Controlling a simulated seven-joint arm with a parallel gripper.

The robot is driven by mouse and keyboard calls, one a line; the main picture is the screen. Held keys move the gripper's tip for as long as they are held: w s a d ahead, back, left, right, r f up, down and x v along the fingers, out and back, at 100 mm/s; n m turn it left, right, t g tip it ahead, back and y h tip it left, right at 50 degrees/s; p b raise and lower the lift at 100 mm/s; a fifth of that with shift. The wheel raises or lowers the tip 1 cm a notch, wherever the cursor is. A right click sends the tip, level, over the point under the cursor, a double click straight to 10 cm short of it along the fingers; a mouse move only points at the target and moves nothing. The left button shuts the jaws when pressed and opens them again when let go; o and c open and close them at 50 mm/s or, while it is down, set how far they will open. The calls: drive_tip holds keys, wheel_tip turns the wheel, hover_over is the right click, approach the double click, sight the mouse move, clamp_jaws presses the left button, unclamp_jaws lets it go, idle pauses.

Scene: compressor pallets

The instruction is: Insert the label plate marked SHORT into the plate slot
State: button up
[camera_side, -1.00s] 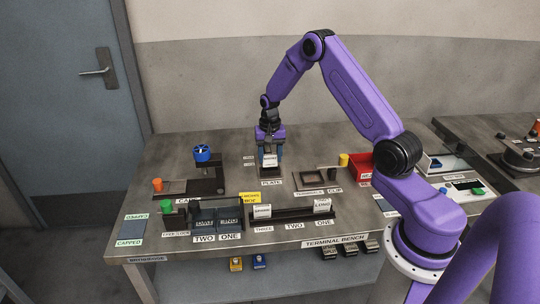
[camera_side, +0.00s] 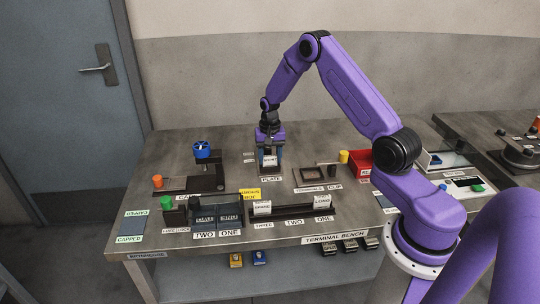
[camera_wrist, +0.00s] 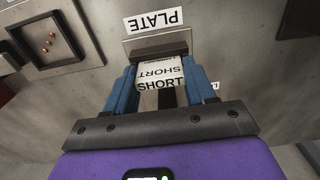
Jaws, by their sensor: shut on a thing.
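My gripper (camera_wrist: 160,88) is shut on the white label plate marked SHORT (camera_wrist: 160,76), with a blue finger on each side of it. In the side view, my gripper (camera_side: 270,160) points down at the PLATE station, and the white plate (camera_side: 270,161) shows between its fingers. The plate slot's block (camera_wrist: 157,43) is a grey piece beside the PLATE sign (camera_wrist: 154,20). The plate is right at this block. The slot opening and the plate's lower edge are hidden, so I cannot tell how deep it sits.
A rack (camera_side: 292,213) with two white label plates stands in front. A blue-handled valve fixture (camera_side: 203,155) is at the left, with a red bin (camera_side: 359,164) at the right. A dark square frame (camera_wrist: 47,41) lies near the slot.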

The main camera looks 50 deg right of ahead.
sight(270, 156)
drive_tip(key=shift+f, duration=0.5)
drive_tip(key=o, duration=1.1)
wheel_tip(270, 156, up, 17)
drive_tip(key=shift+r, duration=0.2)
drive_tip(key=s+a+r+n, duration=0.2)
drive_tip(key=s+a+n, duration=0.35)
drive_tip(key=a, duration=0.45)
drive_tip(key=s+a+r+n, duration=0.3)
drive_tip(key=s+a+n, duration=0.3)
drive_tip(key=a, duration=0.4)
drive_tip(key=s+a+f+n, duration=0.1)
drive_tip(key=s+n, duration=0.9)
drive_tip(key=s, duration=1.4)
drive_tip(key=shift+s+a, duration=0.25)
drive_tip(key=shift+a, duration=0.4)
